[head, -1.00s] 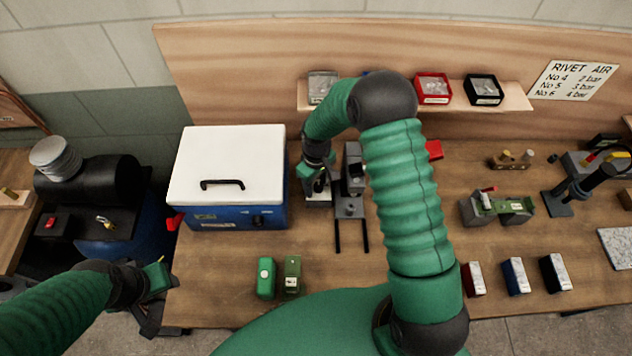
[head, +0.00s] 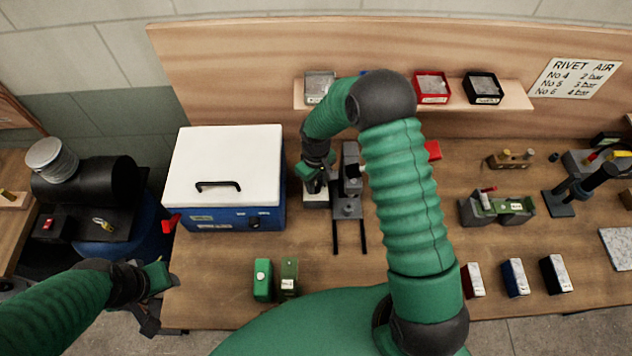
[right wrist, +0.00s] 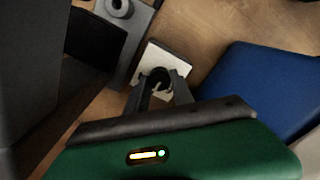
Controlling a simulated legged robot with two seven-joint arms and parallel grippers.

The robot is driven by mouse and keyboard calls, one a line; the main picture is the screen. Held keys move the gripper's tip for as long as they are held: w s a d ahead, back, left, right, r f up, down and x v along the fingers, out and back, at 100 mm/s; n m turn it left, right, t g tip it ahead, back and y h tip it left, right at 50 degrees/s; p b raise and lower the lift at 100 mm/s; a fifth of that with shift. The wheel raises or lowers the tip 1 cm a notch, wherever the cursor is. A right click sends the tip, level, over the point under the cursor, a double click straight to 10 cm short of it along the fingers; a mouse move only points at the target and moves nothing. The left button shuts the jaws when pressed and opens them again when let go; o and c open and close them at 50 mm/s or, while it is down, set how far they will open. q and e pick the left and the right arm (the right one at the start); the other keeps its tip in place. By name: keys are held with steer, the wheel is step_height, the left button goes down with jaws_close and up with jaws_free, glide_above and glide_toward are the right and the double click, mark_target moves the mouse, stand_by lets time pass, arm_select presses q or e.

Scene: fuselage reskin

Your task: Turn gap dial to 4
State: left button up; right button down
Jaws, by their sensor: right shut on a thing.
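The gap dial is a dark round knob (right wrist: 158,79) on a small pale block (right wrist: 167,65), in the right wrist view. My right gripper (right wrist: 158,88) is shut on the knob, with one finger on each side of it. The number on the dial cannot be read. In the head view my right gripper (head: 315,183) sits over the pale block (head: 316,199), beside a dark grey machine (head: 348,180), and hides the knob. My left gripper (head: 160,278) is at the bench's front left edge, away from the dial; its jaws are too unclear to read.
A blue case with a white lid (head: 225,170) stands just left of the dial. Two dark rods (head: 350,236) reach forward from the machine. Two green blocks (head: 275,279) stand near the front edge. A shelf (head: 455,104) with small bins is behind.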

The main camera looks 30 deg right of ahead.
steer(key=shift+w+r+m, duration=0.1)
steer(key=shift+w+m, duration=0.1)
steer(key=shift+m, duration=0.7)
steer(key=shift+m+b, duration=0.4)
steer(key=shift+m, duration=0.4)
steer(key=m, duration=0.3)
steer(key=shift+m, duration=0.3)
steer(key=shift+r+m+b, duration=0.1)
steer(key=shift+m+b, duration=0.2)
steer(key=shift+m, duration=1.9)
steer(key=c, duration=1.3)
jaws_free()
steer(key=shift+c, duration=0.2)
steer(key=shift+o, duration=1.2)
steer(key=shift+s, duration=0.1)
